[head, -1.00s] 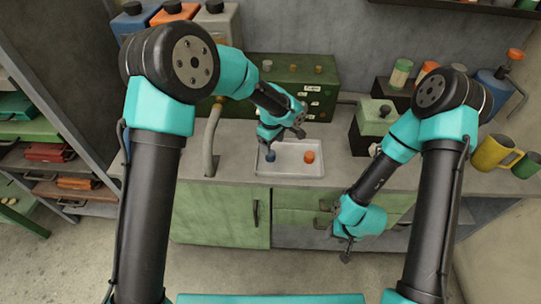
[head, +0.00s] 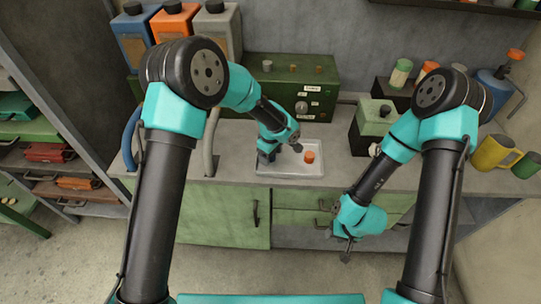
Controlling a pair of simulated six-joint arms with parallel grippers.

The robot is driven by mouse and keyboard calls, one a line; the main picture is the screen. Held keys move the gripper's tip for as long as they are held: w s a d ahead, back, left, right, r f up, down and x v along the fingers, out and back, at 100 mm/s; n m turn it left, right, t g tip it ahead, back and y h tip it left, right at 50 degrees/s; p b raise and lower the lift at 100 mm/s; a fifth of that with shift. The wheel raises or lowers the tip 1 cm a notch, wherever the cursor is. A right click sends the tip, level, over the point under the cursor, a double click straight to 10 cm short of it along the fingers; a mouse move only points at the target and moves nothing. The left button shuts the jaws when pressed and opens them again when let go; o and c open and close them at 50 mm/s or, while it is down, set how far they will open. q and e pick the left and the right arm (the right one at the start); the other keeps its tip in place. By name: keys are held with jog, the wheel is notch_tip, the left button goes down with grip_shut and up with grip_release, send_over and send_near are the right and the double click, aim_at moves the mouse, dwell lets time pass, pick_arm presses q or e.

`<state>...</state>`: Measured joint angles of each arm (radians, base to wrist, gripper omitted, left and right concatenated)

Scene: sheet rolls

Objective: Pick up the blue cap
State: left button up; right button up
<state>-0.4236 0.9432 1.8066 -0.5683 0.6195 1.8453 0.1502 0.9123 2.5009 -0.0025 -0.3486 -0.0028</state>
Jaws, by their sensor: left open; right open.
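A white tray (head: 300,173) lies on the counter in the head view. An orange cap (head: 309,157) sits in its right half. My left gripper (head: 266,160) points down over the tray's left end, with its jaws open and its tips low, close to the tray. I cannot make out the blue cap; the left gripper covers the spot where it showed before. I cannot tell whether the jaws are around it. My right gripper (head: 346,251) is open and empty, in front of the counter's drawers, well away from the tray.
A green box with knobs (head: 290,80) stands behind the tray. A grey curved pipe (head: 211,145) rises to the left. A pale green and black block (head: 376,118) stands to the right, with a yellow mug (head: 492,153) farther right.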

pick_arm(q)
jog(key=shift+c, duration=0.4)
jog(key=c, duration=0.9)
